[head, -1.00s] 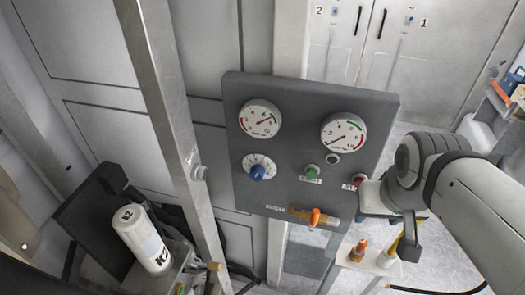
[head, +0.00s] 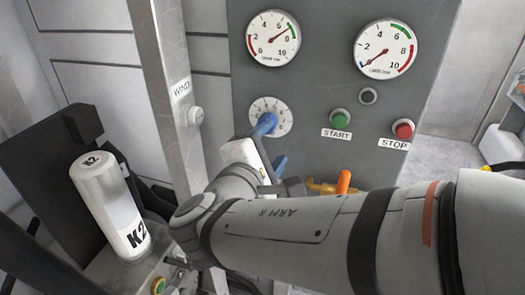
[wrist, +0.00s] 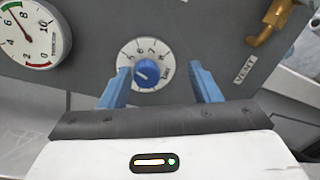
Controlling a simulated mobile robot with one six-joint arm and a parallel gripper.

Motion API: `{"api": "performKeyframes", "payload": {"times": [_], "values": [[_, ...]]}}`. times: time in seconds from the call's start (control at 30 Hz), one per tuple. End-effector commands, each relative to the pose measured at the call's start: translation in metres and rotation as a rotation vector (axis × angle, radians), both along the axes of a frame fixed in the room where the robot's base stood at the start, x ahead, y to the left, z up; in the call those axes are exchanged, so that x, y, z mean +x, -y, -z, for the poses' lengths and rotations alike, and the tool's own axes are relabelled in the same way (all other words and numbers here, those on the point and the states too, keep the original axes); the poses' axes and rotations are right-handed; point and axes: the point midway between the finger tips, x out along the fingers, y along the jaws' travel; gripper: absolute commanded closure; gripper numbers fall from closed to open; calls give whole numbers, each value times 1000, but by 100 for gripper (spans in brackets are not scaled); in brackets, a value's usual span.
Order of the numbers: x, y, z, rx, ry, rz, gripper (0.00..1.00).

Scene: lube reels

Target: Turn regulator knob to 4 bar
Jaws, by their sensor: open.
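The blue regulator knob (head: 265,124) sits on a white numbered dial (head: 282,108) on the dark grey panel. In the wrist view the knob (wrist: 147,73) lies between my gripper's two blue fingers, closer to the left one, with a gap to both. My gripper (wrist: 162,85) is open and empty, facing the panel. In the head view my gripper (head: 268,160) is just below the knob, partly hidden by my arm. The left gauge (head: 273,38) and the right gauge (head: 385,48) are above; the right one's needle points near its low end.
A green START button (head: 340,119), a red STOP button (head: 403,129) and a brass vent valve with orange handle (head: 343,181) are right of the dial. A metal post (head: 175,70) stands left. A white K2 cylinder (head: 110,205) stands lower left.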

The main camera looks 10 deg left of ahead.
Motion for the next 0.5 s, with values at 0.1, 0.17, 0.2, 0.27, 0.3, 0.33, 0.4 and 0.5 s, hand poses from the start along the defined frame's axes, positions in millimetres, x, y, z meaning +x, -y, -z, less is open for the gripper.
{"api": "performKeyframes", "payload": {"times": [0.1, 0.17, 0.2, 0.27, 0.3, 0.33, 0.4, 0.5], "values": [[-10, -26, 4, -26, 61, -76, 43], [-11, -31, 2, -30, 75, -91, 43], [-9, -32, 1, -33, 80, -96, 43], [-5, -33, 0, -33, 83, -97, 43], [0, -32, 0, -33, 82, -96, 43], [4, -31, 0, -33, 82, -95, 43], [14, -30, 0, -34, 81, -93, 43], [30, -29, -1, -34, 81, -93, 43]]}}
